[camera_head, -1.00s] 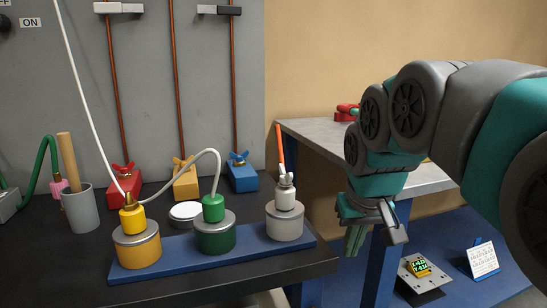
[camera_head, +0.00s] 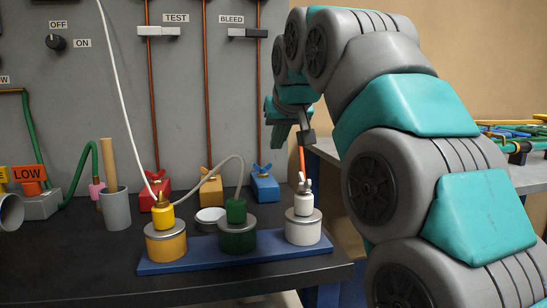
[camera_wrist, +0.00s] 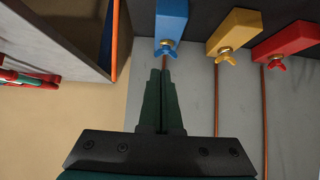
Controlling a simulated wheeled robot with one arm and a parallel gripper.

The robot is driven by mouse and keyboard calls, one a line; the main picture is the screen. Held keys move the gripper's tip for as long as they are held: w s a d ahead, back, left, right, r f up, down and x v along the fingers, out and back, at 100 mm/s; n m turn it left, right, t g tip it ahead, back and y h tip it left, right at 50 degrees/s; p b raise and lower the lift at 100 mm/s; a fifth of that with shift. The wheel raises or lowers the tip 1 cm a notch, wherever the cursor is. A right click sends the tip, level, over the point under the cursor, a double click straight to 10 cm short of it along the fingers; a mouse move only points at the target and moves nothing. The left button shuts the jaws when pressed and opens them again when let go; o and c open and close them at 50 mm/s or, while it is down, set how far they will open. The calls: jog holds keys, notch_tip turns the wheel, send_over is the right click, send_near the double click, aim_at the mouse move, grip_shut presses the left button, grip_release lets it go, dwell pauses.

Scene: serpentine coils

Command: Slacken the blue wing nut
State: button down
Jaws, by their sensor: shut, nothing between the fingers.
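The blue wing nut (camera_head: 262,169) sits on a blue block (camera_head: 265,188) at the back of the dark bench, right of the yellow and red ones. In the wrist view the wing nut (camera_wrist: 166,46) is on the end of the blue block (camera_wrist: 172,18), just beyond my fingertips. My gripper (camera_wrist: 163,72) is shut and empty, its fingers lined up roughly with the wing nut. In the head view my gripper (camera_head: 280,138) hangs above the blue block, apart from it. The exact gap cannot be told.
A yellow wing nut block (camera_head: 210,190) and a red one (camera_head: 154,192) stand to the left. Copper pipes (camera_head: 258,90) run up the wall.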

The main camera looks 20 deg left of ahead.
aim_at(263, 167)
jog(key=x, duration=0.9)
jog(key=shift+w+a+f, duration=0.15)
jog(key=shift+w+f, duration=0.1)
jog(key=shift+f, duration=0.05)
